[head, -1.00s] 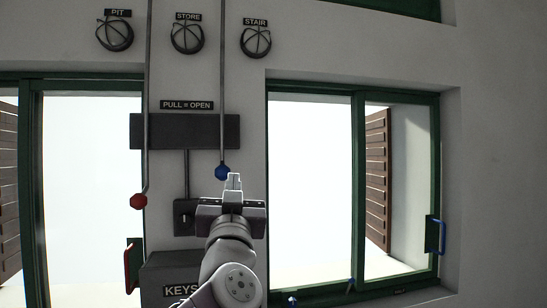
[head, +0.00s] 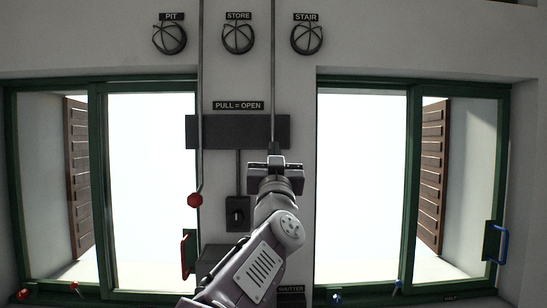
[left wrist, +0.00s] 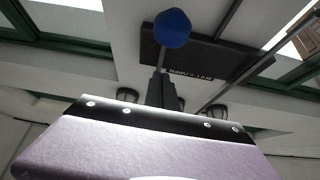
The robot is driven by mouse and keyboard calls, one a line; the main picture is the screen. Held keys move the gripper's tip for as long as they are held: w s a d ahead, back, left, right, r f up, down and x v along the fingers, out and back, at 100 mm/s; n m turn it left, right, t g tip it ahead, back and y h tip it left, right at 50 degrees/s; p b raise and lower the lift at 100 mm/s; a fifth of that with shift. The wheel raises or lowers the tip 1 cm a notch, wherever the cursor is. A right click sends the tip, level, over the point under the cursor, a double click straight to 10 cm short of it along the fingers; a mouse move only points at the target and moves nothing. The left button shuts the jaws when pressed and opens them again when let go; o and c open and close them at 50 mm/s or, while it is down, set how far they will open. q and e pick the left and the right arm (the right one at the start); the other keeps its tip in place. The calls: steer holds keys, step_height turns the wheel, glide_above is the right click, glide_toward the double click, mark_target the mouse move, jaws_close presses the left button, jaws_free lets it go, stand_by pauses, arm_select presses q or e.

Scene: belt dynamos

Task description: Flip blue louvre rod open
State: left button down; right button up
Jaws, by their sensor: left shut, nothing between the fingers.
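The blue louvre rod (head: 273,80) hangs as a thin grey bar down the wall, right of the red-knobbed rod. Its blue knob (left wrist: 172,28) shows in the left wrist view, just beyond my left gripper's fingertips (left wrist: 162,80). In the head view the knob is hidden behind my left gripper (head: 275,150). The left gripper points up, shut and empty, in front of the wall. I cannot tell whether it touches the knob. My right gripper is not in view.
The red knob (head: 195,200) hangs to the left on its own rod. A dark plate (head: 215,131) crosses behind the rods under the "PULL = OPEN" sign (head: 238,105). Green-framed windows stand left and right, with brown louvred shutters (head: 433,170) outside. A key switch (head: 238,214) is below.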

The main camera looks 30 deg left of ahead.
arm_select(q)
steer(key=f, duration=0.1)
steer(key=f+b, duration=0.1)
steer(key=f, duration=0.2)
steer(key=shift+w+d, duration=0.1)
steer(key=shift+w, duration=0.2)
steer(key=shift+a, duration=0.25)
step_height(320, 180, down, 7)
steer(key=b, duration=0.7)
steer(key=shift+d, duration=0.2)
steer(key=shift+s, duration=0.1)
